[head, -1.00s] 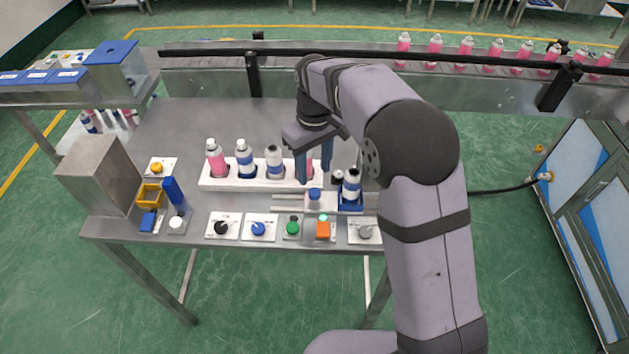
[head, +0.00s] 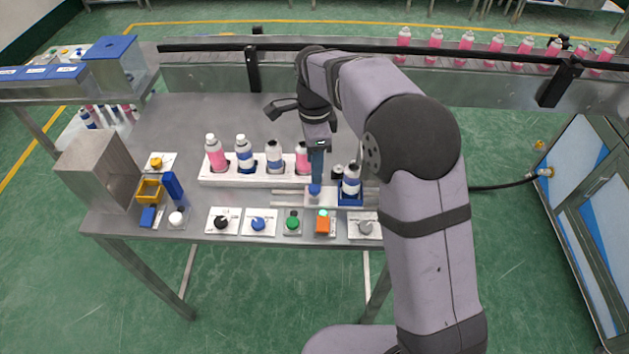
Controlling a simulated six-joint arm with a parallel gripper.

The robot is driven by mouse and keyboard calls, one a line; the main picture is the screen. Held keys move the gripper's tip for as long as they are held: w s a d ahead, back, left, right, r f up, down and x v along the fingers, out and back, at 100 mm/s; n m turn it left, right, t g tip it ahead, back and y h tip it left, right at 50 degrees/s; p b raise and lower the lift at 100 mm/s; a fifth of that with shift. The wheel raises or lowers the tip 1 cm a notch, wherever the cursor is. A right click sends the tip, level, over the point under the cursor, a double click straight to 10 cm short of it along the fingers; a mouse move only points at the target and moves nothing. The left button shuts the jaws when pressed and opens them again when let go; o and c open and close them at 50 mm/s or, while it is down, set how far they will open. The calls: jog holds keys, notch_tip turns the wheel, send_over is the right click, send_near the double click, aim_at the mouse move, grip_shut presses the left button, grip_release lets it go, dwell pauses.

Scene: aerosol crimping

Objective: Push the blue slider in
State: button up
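The slider is a white plate (head: 325,200) on metal rails, with a blue knob (head: 314,191) at its left and a blue holder (head: 350,200) at its right. A white-and-blue can (head: 351,181) stands upright in the holder. My gripper (head: 317,180) points down just behind the knob. Its fingers line up in this view, so their gap is hidden. I cannot tell whether a finger touches the knob.
A white rack (head: 235,176) left of the gripper holds several cans. A row of knobs and buttons, with a green button (head: 292,224) and an orange switch (head: 323,223), lines the front edge. A conveyor (head: 210,78) runs along the back.

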aim_at(315, 187)
jog(key=shift+m, duration=1.1)
jog(key=shift+f+p, duration=1.2)
jog(key=shift+f, duration=2.5)
jog(key=shift+d, duration=0.1)
grip_shut()
